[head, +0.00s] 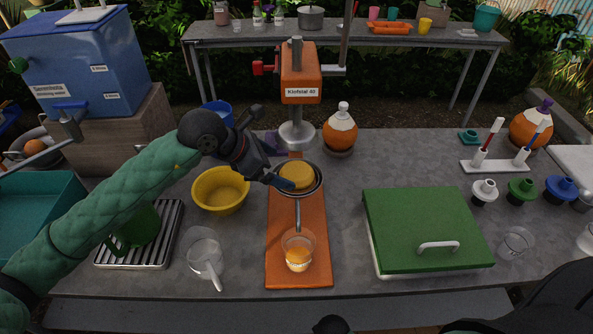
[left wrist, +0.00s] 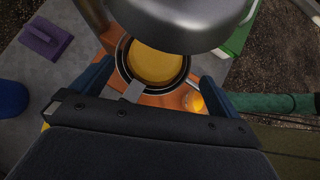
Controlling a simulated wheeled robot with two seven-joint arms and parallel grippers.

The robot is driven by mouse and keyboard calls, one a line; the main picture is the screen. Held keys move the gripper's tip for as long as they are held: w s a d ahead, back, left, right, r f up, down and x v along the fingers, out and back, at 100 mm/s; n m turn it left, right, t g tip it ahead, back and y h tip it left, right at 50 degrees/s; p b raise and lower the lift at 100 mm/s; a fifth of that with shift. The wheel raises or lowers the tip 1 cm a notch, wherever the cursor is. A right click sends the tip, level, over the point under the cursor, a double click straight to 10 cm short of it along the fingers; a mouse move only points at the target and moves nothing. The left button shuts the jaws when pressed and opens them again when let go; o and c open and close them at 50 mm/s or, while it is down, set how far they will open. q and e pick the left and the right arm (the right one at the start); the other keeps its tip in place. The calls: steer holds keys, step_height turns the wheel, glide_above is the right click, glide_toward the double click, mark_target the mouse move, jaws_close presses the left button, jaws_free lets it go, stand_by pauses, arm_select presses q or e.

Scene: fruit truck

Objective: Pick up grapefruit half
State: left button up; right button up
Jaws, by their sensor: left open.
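The grapefruit half (head: 296,176) shows as a round yellow-orange piece in a dark-rimmed metal strainer (head: 301,194), over the orange board (head: 283,262) in front of the press. In the left wrist view the grapefruit half (left wrist: 155,66) lies ahead of my fingers, partly covered by a grey metal dome (left wrist: 180,22). My left gripper (head: 286,181) reaches in from the left, at the strainer's left side. Its blue fingers are spread wide and empty in the left wrist view (left wrist: 153,88). I cannot tell whether a finger touches the fruit. My right gripper is not in view.
The orange press (head: 300,75) stands right behind the strainer. A glass with orange juice (head: 298,250) stands in front of it on the board. A yellow bowl (head: 220,190) is to the left, a green-lidded box (head: 420,225) to the right. A clear pitcher (head: 205,254) stands front left.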

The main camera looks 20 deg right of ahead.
mark_target(290, 170)
arm_select(q)
steer(key=x, duration=0.2)
steer(key=p+x, duration=0.1)
steer(key=shift+w+d+f, duration=0.25)
steer(key=shift+d, duration=0.05)
steer(key=shift+w+d+f, duration=0.1)
steer(key=shift+d+f, duration=0.3)
steer(key=shift+f, duration=0.05)
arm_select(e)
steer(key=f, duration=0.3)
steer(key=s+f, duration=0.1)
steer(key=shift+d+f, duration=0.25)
arm_select(q)
steer(key=shift+c, duration=0.2)
steer(key=c, duration=1)
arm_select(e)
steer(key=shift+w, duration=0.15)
